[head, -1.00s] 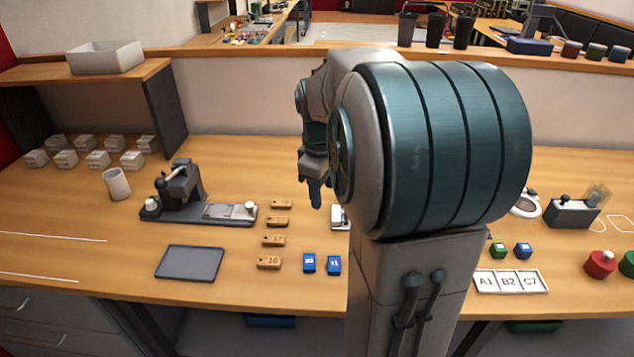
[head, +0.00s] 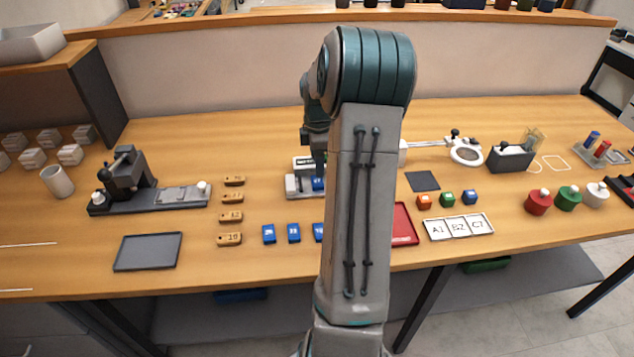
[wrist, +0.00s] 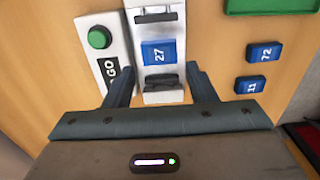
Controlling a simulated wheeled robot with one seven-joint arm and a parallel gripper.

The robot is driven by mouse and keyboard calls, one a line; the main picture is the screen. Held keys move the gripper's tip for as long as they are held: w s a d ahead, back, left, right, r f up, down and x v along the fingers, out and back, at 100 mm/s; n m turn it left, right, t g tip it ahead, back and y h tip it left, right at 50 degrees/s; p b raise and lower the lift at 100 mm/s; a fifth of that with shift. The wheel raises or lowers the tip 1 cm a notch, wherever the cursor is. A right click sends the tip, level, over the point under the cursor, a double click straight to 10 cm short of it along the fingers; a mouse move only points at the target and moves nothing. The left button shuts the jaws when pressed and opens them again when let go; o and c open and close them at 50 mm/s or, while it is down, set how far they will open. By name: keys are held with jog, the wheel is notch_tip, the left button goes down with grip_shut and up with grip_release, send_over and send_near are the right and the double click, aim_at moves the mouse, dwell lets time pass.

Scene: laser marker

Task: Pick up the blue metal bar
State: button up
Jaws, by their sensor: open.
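A blue metal bar (wrist: 160,53) marked 27 sits in the light grey holder of a small machine (wrist: 167,18) in the wrist view. It also shows partly in the head view (head: 318,184), behind my arm. My gripper (wrist: 160,72) is open and empty, its two fingers to the left and right of the holder's near end, with the bar just ahead of them. Contact cannot be told. In the head view my gripper (head: 317,158) is above the machine, partly hidden by my arm. Other blue bars (head: 268,233) lie in a row on the table.
A green button (wrist: 100,38) is left of the holder. More blue bars (wrist: 263,52) lie to its right. Brown numbered tags (head: 230,216), a dark grey tray (head: 148,251) and a clamp fixture (head: 125,180) stand left. A red tray (head: 404,226) and coloured cubes (head: 447,199) are right.

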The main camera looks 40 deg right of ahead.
jog(key=shift+w+a+f+p, duration=0.1)
jog(key=shift+f+p, duration=0.15)
jog(key=shift+f, duration=1.25)
jog(key=shift+w+f+p, duration=0.1)
jog(key=shift+f+p, duration=0.15)
jog(key=shift+f, duration=1.2)
jog(key=c, duration=0.7)
jog(key=shift+r, duration=0.15)
